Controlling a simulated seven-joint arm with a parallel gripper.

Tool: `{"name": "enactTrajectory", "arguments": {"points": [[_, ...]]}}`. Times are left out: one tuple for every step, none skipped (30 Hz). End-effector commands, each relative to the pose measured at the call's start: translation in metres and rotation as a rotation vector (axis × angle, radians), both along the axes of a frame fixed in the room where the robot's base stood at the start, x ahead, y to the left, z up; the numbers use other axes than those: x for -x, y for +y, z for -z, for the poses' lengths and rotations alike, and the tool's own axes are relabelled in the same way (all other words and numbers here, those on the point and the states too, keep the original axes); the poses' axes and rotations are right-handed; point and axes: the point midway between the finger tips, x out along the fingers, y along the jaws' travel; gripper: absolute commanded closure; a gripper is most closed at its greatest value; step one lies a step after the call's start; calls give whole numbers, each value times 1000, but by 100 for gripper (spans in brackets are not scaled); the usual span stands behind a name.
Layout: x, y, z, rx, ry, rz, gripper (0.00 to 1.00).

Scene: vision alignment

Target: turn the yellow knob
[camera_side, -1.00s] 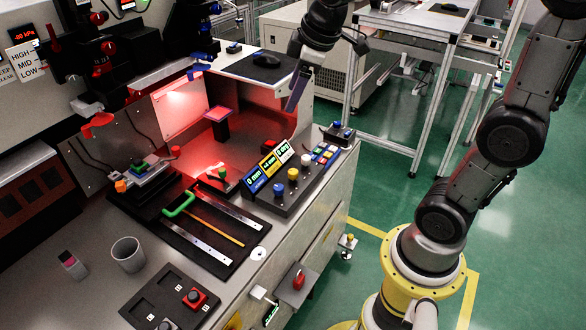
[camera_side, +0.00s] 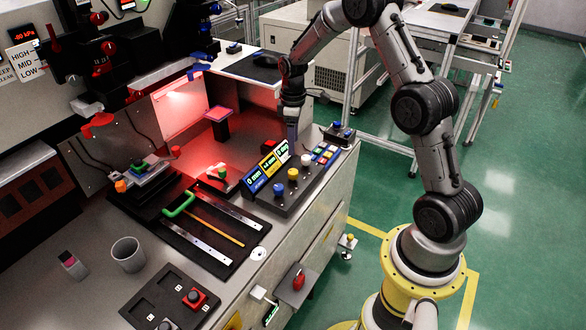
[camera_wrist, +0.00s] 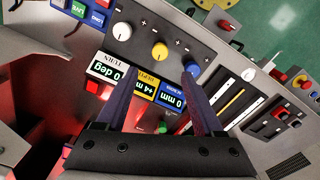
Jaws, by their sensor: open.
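The yellow knob (camera_side: 293,174) sits in the middle of a row on the dark control panel (camera_side: 290,206), between a blue knob (camera_side: 279,188) and a white knob (camera_side: 306,160). In the wrist view the yellow knob (camera_wrist: 160,50) shows just beyond and between my fingertips. My gripper (camera_side: 292,136) hangs above the back of the panel, near the displays, apart from the knob. In the wrist view my gripper (camera_wrist: 158,76) is open with nothing between its fingers. The yellow display (camera_wrist: 145,83) lies below the yellow knob in that view.
The white display (camera_wrist: 107,72) and blue display (camera_wrist: 170,98) flank the yellow one. Several coloured buttons (camera_side: 325,152) fill the panel's right end. A green handle (camera_side: 179,204) and slotted rails stand left of the panel. A red-lit recess (camera_side: 190,105) lies behind.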

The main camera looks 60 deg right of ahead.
Motion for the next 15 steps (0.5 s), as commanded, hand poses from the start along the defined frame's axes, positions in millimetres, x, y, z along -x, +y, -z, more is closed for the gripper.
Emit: {"name": "enactTrajectory", "arguments": {"points": [[1,1,11,-2,5,0,31],[1,1,17,-2,5,0,31],[1,1,25,-2,4,0,31],[1,1,31,-2,5,0,31],[1,1,37,-2,5,-1,31],[1,1,45,-2,5,-1,31],[1,1,51,-2,4,-1,31],[1,1,57,-2,4,-1,31],[1,1,64,-2,4,-1,31],[1,1,70,-2,4,-1,31],[1,1,75,-2,4,-1,31],[1,1,81,-1,3,-1,31],[1,1,86,-2,3,-1,31],[0,1,89,-1,2,-1,31],[0,1,94,-1,1,-1,31]]}}
